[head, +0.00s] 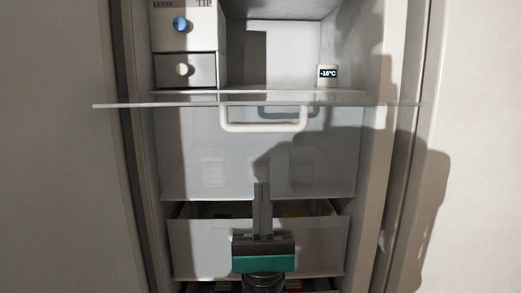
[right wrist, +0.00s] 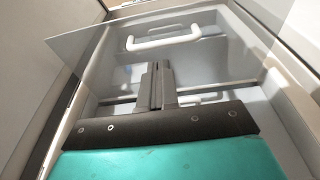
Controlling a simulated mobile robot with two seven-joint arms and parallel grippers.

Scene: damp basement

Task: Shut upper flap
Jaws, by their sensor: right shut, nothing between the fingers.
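The upper flap (head: 120,105) is a clear panel in the upper part of the freezer. It stands out toward me, nearly edge-on in the head view, and its near edge is wider than the freezer opening. Its pale handle (head: 264,129) hangs below the panel. In the right wrist view, the flap (right wrist: 100,45) spreads above my gripper, with its white handle (right wrist: 165,41) beyond the fingers. My right gripper (head: 262,186) is shut and empty, below the handle in the head view and apart from it. It also shows in the right wrist view (right wrist: 157,68). My left gripper is not in view.
Drawers (head: 205,250) with coloured contents sit below. A small box with a round knob (head: 185,70) and a display reading -16°C (head: 328,73) stand above the flap. Freezer side walls (head: 375,150) bound the space on both sides.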

